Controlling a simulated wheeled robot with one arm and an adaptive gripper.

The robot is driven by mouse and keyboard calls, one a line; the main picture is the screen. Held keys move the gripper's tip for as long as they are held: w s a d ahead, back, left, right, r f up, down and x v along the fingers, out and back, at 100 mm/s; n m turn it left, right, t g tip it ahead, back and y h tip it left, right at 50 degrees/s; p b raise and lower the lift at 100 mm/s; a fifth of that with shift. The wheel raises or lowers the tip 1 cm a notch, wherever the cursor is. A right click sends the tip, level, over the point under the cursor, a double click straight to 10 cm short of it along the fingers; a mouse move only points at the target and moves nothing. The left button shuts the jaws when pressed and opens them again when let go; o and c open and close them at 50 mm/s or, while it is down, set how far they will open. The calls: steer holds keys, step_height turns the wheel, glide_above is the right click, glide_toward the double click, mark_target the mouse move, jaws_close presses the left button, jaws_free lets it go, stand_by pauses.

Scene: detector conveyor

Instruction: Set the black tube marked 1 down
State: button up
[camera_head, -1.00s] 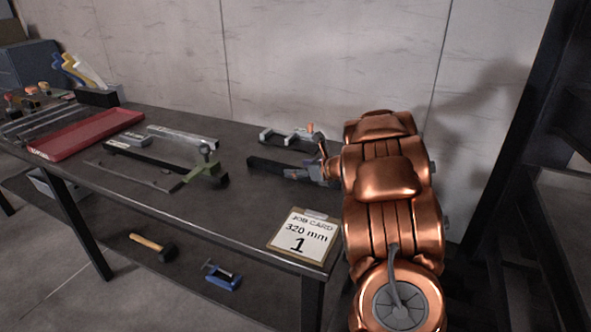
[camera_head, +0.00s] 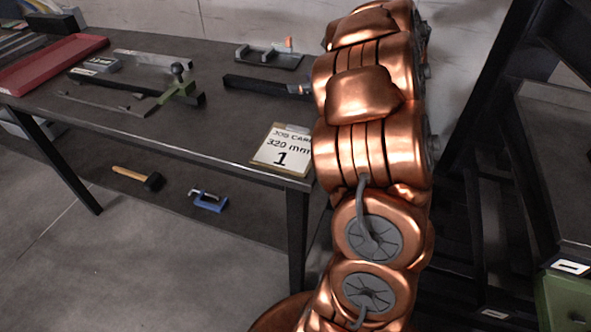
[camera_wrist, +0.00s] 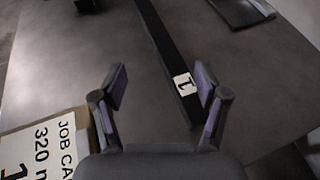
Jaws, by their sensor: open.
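The black tube (camera_head: 252,84) lies on the dark workbench (camera_head: 215,120), its right end hidden behind my arm in the head view. In the wrist view the tube (camera_wrist: 164,42) runs from the top edge down to the right finger, with a white label marked 1 (camera_wrist: 184,84) near its close end. My gripper (camera_wrist: 162,80) is open. The tube passes between the fingertips, close beside the right one and well apart from the left one. Whether the right finger touches it is unclear. My gripper is hidden in the head view.
A job card (camera_head: 283,150) reading 320 mm and 1 lies at the bench's front edge. A grey fixture (camera_head: 270,56) stands behind the tube. Another black bar with a green block (camera_head: 183,92) and a red tray (camera_head: 45,62) are farther left. The bench between is clear.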

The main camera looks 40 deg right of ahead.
steer(key=w+r+m+h, duration=0.1)
steer(key=d+r+m+h, duration=0.1)
steer(key=m, duration=0.1)
steer(key=w+r+m+h, duration=0.1)
steer(key=shift+w+d+r+m+h, duration=0.3)
steer(key=shift+d+r+m, duration=0.05)
steer(key=shift+d+m, duration=0.05)
steer(key=s+r+m+g+h, duration=0.4)
steer(key=m+h, duration=0.3)
steer(key=m, duration=0.9)
steer(key=s+a+f+m+g+y, duration=0.1)
steer(key=s+a+f+m+g, duration=0.1)
steer(key=s+a+f+m, duration=0.1)
steer(key=s+a+f+m+g+y, duration=0.1)
steer(key=s+a+f+m+g, duration=0.1)
steer(key=s+a+m, duration=0.3)
steer(key=s+a+f+m+g+y, duration=0.1)
steer(key=s+a+f+m, duration=0.3)
steer(key=s+a, duration=0.4)
steer(key=shift+s+a+f+g, duration=0.35)
steer(key=shift+a+f+g, duration=0.1)
steer(key=shift+f+g, duration=0.15)
steer(key=s+a+f+m+g+y, duration=0.3)
steer(key=s+a+m+g+y, duration=0.1)
steer(key=s+a, duration=1.3)
steer(key=shift+s+a+f+m+g+y, duration=0.2)
steer(key=shift+s+m+g+y, duration=0.2)
steer(key=shift+s+m+g, duration=0.35)
steer(key=shift+w, duration=0.2)
